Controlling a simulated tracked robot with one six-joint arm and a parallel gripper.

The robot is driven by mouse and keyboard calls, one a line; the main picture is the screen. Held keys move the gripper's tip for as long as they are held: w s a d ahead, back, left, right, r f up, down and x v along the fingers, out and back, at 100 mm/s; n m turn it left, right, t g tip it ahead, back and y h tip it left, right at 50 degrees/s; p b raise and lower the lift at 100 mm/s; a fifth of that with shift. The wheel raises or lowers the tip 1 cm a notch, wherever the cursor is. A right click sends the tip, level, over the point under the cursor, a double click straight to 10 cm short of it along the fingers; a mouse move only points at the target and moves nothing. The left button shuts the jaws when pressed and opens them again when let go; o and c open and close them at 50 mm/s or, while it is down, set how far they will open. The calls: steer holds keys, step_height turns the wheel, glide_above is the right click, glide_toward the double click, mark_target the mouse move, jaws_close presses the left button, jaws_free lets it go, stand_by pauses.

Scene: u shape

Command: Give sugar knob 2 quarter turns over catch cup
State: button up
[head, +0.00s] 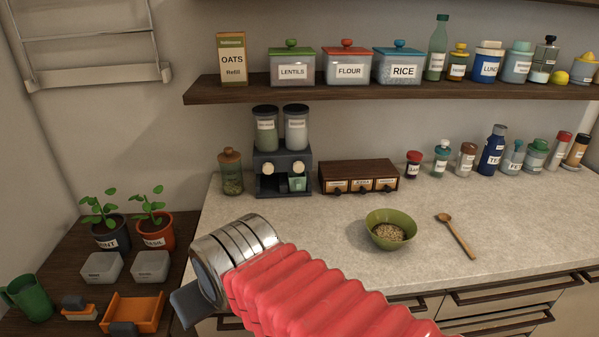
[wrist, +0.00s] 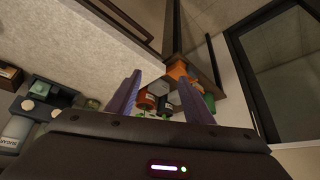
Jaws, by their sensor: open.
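A dark two-chamber dispenser (head: 283,160) stands at the back of the counter. Its left jar (head: 266,132) looks greenish and its right jar (head: 296,132) whitish; the labels are too small to read. Two cream knobs show, the left knob (head: 268,167) and the right knob (head: 297,168). A small green cup (head: 298,184) sits in the bay below the right knob. The dispenser (wrist: 28,107) also shows tilted at the left of the wrist view. My gripper (wrist: 160,100) is open and empty, away from the dispenser and directed toward the lower side shelf.
A spice drawer box (head: 358,177) stands right of the dispenser and a corked jar (head: 230,172) left of it. A green bowl (head: 390,240) and wooden spoon (head: 457,236) lie farther right. Potted plants (head: 155,228) and an orange tray (head: 148,312) are on the lower surface. The counter before the dispenser is clear.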

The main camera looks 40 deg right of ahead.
steer(key=w+d+m+t+h, duration=0.2)
steer(key=w+d+m, duration=0.1)
steer(key=w+d, duration=0.55)
steer(key=m+t+h, duration=0.7)
steer(key=m, duration=0.5)
glide_toward(300, 169)
steer(key=v, duration=0.5)
steer(key=shift+w+a, duration=0.1)
steer(key=shift+w, duration=0.05)
steer(key=x, duration=1.3)
steer(key=shift+w+d, duration=0.3)
steer(key=shift+c, duration=0.4)
